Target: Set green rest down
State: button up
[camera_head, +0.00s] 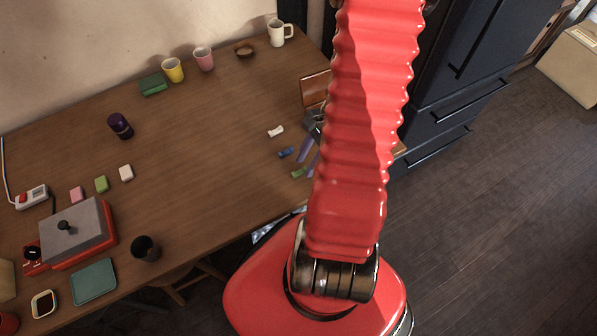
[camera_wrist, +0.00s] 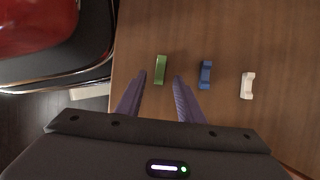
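The green rest (camera_wrist: 160,69) lies on the wooden table, a small waisted bar. In the wrist view it sits between and slightly beyond my two purple fingertips, with a gap on each side. My gripper (camera_wrist: 160,77) is open and holds nothing. The green rest also shows in the head view (camera_head: 299,172), beside my purple fingers (camera_head: 306,160), which the red arm partly hides. A blue rest (camera_wrist: 205,74) and a white rest (camera_wrist: 247,85) lie to its right in the wrist view, roughly in a row. How high my fingertips are above the table I cannot tell.
The table (camera_head: 215,130) is clear left of the rests. A purple jar (camera_head: 120,126), cups (camera_head: 173,70), a green block (camera_head: 153,85), a dark cup (camera_head: 146,248) and a red cooker with grey lid (camera_head: 75,232) stand farther off. A red-seated chair (camera_wrist: 35,25) adjoins the table edge.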

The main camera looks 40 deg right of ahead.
jog(key=shift+a+f, duration=0.25)
jog(key=shift+f, duration=0.35)
jog(key=shift+c, duration=0.4)
grip_shut()
